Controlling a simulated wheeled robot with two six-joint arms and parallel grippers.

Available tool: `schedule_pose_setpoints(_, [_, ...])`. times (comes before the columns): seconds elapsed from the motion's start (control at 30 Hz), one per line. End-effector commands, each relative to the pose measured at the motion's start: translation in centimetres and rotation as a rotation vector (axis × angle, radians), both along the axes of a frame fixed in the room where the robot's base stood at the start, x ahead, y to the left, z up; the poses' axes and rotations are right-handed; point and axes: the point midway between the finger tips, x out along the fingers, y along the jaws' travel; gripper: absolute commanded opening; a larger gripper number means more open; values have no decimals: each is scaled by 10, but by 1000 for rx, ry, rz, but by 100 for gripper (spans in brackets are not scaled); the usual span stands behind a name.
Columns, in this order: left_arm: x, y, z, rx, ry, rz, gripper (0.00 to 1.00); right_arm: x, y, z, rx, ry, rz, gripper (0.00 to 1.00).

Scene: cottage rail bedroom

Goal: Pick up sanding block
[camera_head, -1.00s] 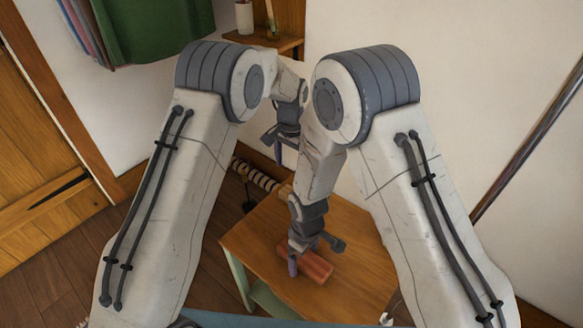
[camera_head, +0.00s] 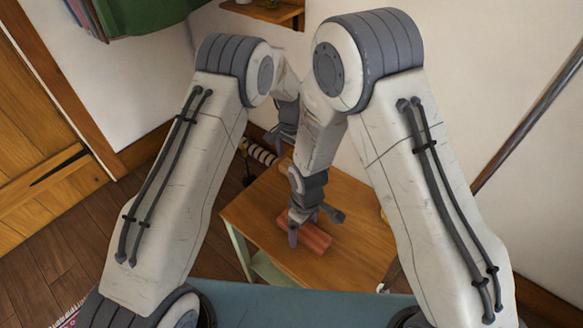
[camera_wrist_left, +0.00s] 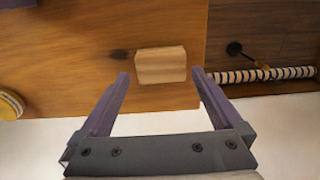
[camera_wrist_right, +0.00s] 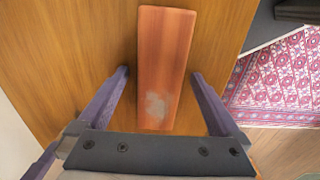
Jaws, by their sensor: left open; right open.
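A small tan block (camera_wrist_left: 161,65) lies on the wooden tabletop in the left wrist view, between and just beyond the fingertips of my left gripper (camera_wrist_left: 159,76). A long reddish-brown block with a pale worn patch (camera_wrist_right: 165,60) lies on the table in the right wrist view. Its near end is between the open fingers of my right gripper (camera_wrist_right: 159,73). In the head view the reddish block (camera_head: 310,240) is partly hidden by my right gripper (camera_head: 314,223). My left gripper (camera_head: 285,132) is farther back, partly covered by my arm. I cannot tell which block is the sanding block.
The wooden table (camera_head: 355,225) has free room around the blocks. A striped roll (camera_wrist_left: 265,74) lies beside it. A yellowish round thing (camera_wrist_left: 10,105) is at the left wrist view's edge. A patterned rug (camera_wrist_right: 280,75) lies below. A wall shelf (camera_head: 265,12) is behind.

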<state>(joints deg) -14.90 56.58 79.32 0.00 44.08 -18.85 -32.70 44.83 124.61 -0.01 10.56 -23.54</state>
Motion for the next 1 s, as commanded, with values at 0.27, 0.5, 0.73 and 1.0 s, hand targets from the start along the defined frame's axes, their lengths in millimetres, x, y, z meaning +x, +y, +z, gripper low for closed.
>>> schedule_pose_setpoints(0.27, [0, 2, -38, 1, 1, 0, 100, 0, 0, 0, 0, 0, 0, 100])
schedule_pose_setpoints(0.5, [0, 2, -40, 0, 0, 0, 100, 0, 0, 0, 0, 0, 0, 100])
schedule_pose_setpoints(0.73, [0, 2, -40, 0, 0, 0, 32, 0, 0, 0, 0, 0, 0, 100])
schedule_pose_setpoints(1.0, [1, 2, -34, 0, -2, 0, 32, 0, 0, 0, 0, 0, 0, 100])
